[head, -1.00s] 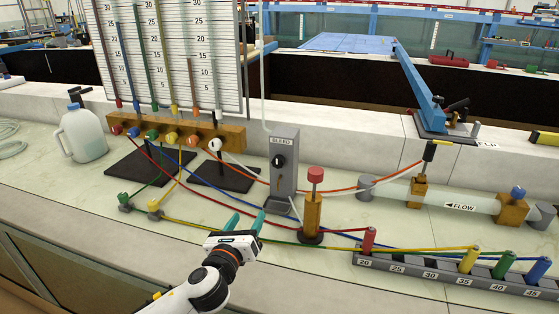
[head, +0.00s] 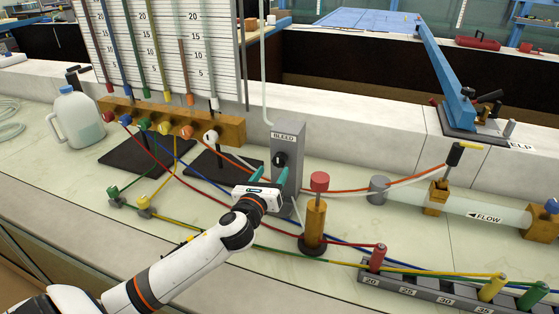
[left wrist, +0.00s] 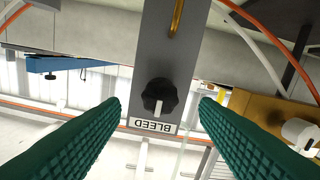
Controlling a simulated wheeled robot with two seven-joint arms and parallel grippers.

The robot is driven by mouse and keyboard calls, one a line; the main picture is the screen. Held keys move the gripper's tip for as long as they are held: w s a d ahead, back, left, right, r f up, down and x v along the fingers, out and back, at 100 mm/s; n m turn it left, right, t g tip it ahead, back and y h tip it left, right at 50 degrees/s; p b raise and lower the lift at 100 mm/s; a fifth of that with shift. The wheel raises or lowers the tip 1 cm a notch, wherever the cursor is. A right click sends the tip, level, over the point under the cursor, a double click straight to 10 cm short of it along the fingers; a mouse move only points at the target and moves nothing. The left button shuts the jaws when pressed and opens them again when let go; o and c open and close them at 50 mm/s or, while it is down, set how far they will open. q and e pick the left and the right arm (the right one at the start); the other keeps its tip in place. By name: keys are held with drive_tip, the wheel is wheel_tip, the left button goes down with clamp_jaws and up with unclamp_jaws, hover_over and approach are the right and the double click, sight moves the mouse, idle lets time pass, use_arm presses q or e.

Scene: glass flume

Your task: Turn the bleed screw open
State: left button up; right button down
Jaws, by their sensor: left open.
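The bleed screw is a black knob with a white mark (head: 280,160) on the front of a grey box (head: 291,137) labelled BLEED. In the left wrist view the knob (left wrist: 159,96) sits between and beyond my two green fingers, and the label appears upside down. My left gripper (head: 268,179) is open and empty, in front of the box and slightly below the knob. Its fingers point at the box, and I see no contact with the knob. My right gripper is not in view.
A brass post with a red cap (head: 315,215) stands just right of the gripper. A wooden manifold (head: 232,130) with coloured knobs is at the left. Coloured tubes cross the bench around the box. A numbered rack (head: 408,289) lies at the front right.

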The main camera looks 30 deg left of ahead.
sight(278, 164)
use_arm(q)
drive_tip(key=x, duration=0.6)
drive_tip(key=shift+w+f, duration=0.1)
drive_tip(key=shift+w, duration=0.1)
drive_tip(key=shift+c, duration=0.5)
drive_tip(key=c, duration=0.9)
